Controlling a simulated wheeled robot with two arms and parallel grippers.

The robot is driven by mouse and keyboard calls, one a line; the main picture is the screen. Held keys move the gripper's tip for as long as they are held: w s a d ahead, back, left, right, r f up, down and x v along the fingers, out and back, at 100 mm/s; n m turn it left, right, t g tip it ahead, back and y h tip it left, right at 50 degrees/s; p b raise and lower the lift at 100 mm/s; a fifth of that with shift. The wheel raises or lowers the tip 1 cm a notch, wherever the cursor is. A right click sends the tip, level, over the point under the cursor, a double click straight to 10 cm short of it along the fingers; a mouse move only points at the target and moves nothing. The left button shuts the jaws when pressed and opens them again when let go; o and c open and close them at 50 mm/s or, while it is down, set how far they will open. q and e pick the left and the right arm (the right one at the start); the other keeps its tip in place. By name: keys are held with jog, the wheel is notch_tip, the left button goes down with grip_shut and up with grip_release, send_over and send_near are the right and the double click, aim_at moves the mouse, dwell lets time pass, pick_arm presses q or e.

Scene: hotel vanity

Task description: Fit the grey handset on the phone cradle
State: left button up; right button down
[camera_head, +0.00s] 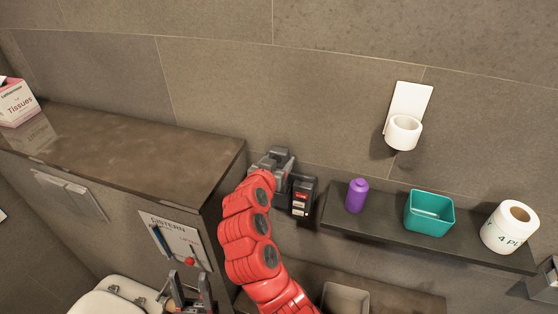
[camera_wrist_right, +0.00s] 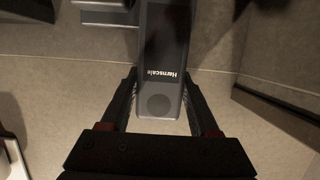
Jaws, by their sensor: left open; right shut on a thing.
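The grey handset (camera_wrist_right: 165,50) lies lengthwise between the fingers of my right gripper (camera_wrist_right: 160,88) in the right wrist view. The gripper is shut on its lower end, near a round pad and some lettering. In the head view my right gripper (camera_head: 274,164) is close to the wall, past the dark counter's right end; the red arm partly hides it. A dark wall unit (camera_head: 302,198) with a red label, apparently the phone cradle, is just right of it. I cannot tell whether handset and cradle touch. My left gripper (camera_head: 189,286) is open and empty at the bottom.
A dark shelf (camera_head: 385,228) on the right holds a purple bottle (camera_head: 357,196), a teal box (camera_head: 429,213) and a paper roll (camera_head: 510,227). A white wall holder (camera_head: 404,130) hangs above. A tissue box (camera_head: 15,102) stands on the dark counter (camera_head: 130,145), otherwise largely clear.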

jog(key=shift+f+b, duration=1.95)
jog(key=shift+f, duration=0.1)
jog(key=shift+c, duration=0.2)
grip_release()
jog(key=b+v, duration=0.4)
jog(key=v, duration=1.3)
jog(key=shift+s, duration=0.2)
